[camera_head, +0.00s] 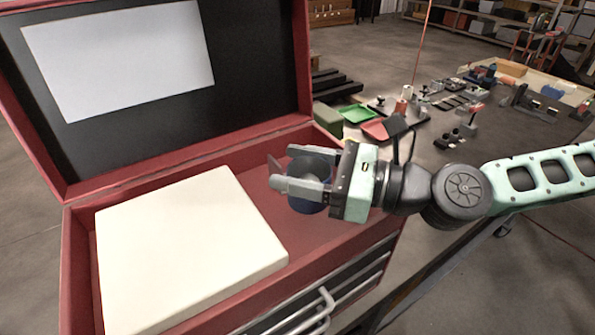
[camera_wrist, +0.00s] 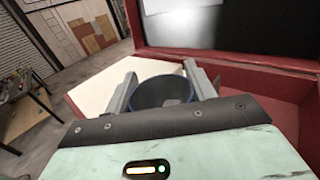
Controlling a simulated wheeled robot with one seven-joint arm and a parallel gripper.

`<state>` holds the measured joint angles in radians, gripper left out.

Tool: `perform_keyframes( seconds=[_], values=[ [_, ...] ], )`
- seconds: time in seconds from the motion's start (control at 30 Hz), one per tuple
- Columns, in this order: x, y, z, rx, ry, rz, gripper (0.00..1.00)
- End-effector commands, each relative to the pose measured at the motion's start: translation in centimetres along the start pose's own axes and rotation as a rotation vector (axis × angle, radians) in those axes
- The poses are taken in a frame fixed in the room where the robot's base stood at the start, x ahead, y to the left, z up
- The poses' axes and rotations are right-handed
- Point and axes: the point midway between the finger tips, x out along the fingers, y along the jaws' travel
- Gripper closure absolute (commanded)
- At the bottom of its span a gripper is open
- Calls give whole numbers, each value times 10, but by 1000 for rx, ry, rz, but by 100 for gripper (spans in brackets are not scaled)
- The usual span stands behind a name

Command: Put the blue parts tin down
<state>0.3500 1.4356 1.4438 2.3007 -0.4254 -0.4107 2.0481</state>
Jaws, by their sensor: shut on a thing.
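The blue parts tin (camera_head: 311,204) is a small, dark blue, round open tin. My gripper (camera_head: 285,170) is shut on it, one finger on each side, over the right part of the open red tool chest's top compartment. In the wrist view the tin (camera_wrist: 163,91) sits between the two fingers of my gripper (camera_wrist: 160,80), and its open dark inside shows. The fingers hide parts of its sides. I cannot tell whether its base touches the chest's floor.
A cream block (camera_head: 185,250) fills the left part of the red tool chest (camera_head: 302,256). The raised lid (camera_head: 235,80) with a white sheet stands behind. Bare red floor lies right of the block. A cluttered workbench (camera_head: 440,160) stands at the right.

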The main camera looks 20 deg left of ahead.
Motion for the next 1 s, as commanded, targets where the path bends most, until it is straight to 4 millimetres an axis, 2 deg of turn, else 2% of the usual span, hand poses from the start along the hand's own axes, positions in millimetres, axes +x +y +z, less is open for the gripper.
perform_keyframes(
  seconds=[0.2,0.97,1.0],
  values=[
    [0,0,-19,0,-1,0,69],
    [0,0,-31,-1,-1,-1,69],
    [0,0,-32,-1,0,0,34]
  ],
)
